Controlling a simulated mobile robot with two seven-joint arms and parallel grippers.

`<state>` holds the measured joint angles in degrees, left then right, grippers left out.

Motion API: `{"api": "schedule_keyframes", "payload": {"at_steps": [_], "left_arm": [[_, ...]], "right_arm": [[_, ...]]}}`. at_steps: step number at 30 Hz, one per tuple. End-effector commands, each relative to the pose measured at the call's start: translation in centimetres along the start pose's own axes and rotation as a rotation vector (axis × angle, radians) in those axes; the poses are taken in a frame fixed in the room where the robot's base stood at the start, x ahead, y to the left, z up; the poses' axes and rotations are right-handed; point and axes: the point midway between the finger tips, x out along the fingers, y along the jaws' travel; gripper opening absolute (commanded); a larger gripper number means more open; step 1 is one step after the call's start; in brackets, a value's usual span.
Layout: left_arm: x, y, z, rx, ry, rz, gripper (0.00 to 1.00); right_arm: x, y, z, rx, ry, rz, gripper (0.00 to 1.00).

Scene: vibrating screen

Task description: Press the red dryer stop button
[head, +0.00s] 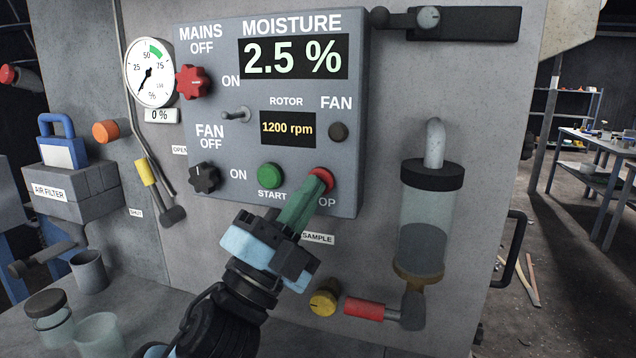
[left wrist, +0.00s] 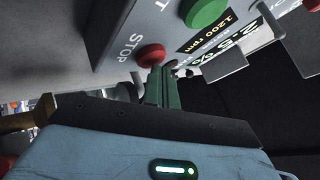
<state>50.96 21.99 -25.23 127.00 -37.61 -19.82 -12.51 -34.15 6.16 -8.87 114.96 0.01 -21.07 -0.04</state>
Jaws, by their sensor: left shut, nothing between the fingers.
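The red stop button (head: 321,177) sits at the lower right of the grey control panel (head: 222,110), right of the green start button (head: 270,176). My left gripper (head: 316,185) is shut and empty, its green fingertips over the lower part of the red button in the head view. In the left wrist view the red button (left wrist: 150,55) is just beyond the fingertips (left wrist: 158,72), by the word STOP. I cannot tell whether they touch it. The display reads 2.5 % moisture and the rotor display 1200 rpm. My right gripper is not in view.
A glass sample cylinder (head: 424,215) and red-handled valve (head: 365,308) are to the right. Jars and a cup (head: 89,271) stand lower left.

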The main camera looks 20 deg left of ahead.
Motion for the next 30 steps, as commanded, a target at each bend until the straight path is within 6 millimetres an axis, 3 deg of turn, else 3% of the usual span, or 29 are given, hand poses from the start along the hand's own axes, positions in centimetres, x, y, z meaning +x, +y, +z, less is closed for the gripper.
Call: {"api": "schedule_keyframes", "payload": {"at_steps": [20,30], "left_arm": [[0.2,0.1,0.2,0.0,-0.001,0.0,0.0],[-0.8,-0.6,-0.6,0.0,-0.001,0.0,0.0]], "right_arm": [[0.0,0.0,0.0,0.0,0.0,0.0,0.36],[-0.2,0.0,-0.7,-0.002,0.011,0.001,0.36]]}}
